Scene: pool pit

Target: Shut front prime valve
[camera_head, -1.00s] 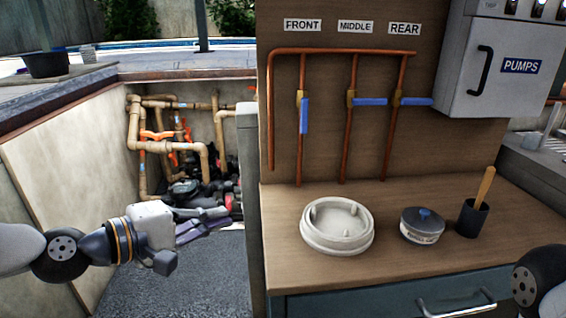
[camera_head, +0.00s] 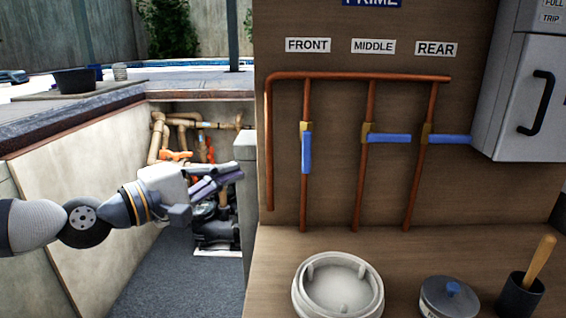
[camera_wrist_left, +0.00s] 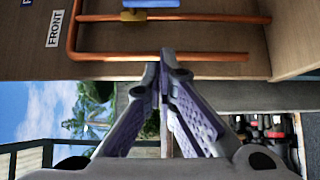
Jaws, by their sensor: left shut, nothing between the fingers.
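The front prime valve's blue handle (camera_head: 306,152) points straight down along its copper pipe, below a brass body and the FRONT label (camera_head: 307,45). Its handle also shows at the top edge of the left wrist view (camera_wrist_left: 150,3). The middle handle (camera_head: 389,138) and rear handle (camera_head: 449,139) stick out sideways to the right, across their pipes. My left gripper (camera_head: 238,173) is shut and empty, left of the panel and apart from the handle. My right gripper is out of view.
The wooden counter holds a white round lid (camera_head: 338,292), a grey tub (camera_head: 449,298) and a dark cup with a wooden handle (camera_head: 520,293). A grey post (camera_head: 246,205) edges the panel's left side. A grey cabinet (camera_head: 525,90) stands right. The air before the panel is clear.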

